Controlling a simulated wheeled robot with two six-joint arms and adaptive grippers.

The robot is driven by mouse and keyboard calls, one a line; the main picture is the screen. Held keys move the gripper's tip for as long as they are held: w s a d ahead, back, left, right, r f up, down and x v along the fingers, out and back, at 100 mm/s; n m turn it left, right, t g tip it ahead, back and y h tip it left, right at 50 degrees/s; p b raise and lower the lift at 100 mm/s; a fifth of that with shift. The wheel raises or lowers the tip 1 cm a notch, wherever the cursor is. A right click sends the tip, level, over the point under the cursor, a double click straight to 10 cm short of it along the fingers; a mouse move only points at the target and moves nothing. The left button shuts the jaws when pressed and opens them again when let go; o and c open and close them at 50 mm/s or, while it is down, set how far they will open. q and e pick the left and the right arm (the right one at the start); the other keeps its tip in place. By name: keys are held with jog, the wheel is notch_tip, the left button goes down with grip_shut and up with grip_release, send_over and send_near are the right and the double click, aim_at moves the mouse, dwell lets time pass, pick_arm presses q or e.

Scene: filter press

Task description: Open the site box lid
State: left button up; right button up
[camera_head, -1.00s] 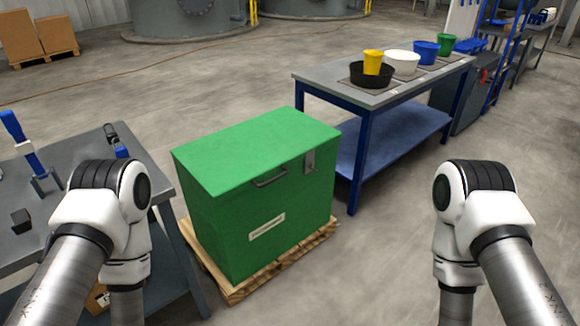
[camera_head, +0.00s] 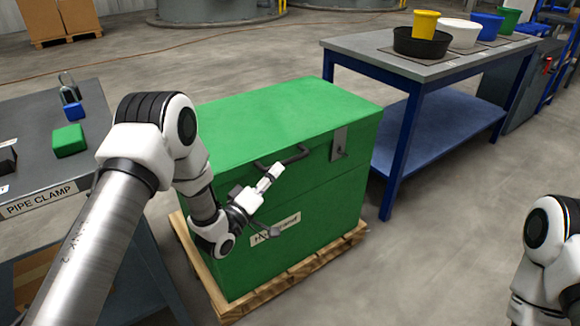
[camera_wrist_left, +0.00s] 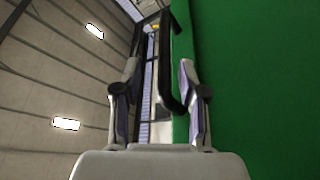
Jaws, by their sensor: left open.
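The green site box (camera_head: 325,205) stands on a wooden pallet with its lid (camera_head: 285,115) closed. A dark bar handle (camera_head: 282,158) is on the front near the lid edge, with a grey latch plate (camera_head: 339,143) to its right. My left gripper (camera_head: 272,200) is open and empty in front of the box, just below the handle. In the left wrist view the dark handle (camera_wrist_left: 166,70) shows between and beyond the two open fingers (camera_wrist_left: 158,68), beside the green front wall. Contact cannot be seen. My right gripper is out of view; only part of its arm shows at right.
A grey bench (camera_head: 40,135) with a green block, a blue padlock-like item and a "PIPE CLAMP" label stands at left. A blue-framed table (camera_head: 375,60) with coloured tubs stands close behind the box at right. The floor in front and right is clear.

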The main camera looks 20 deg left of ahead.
aim_at(284, 164)
pick_arm(q)
jog(key=x, duration=0.4)
jog(key=shift+w+f+b, duration=0.3)
jog(key=shift+w, duration=0.1)
jog(key=shift+w+r, duration=0.15)
grip_shut()
jog(key=shift+d, duration=0.1)
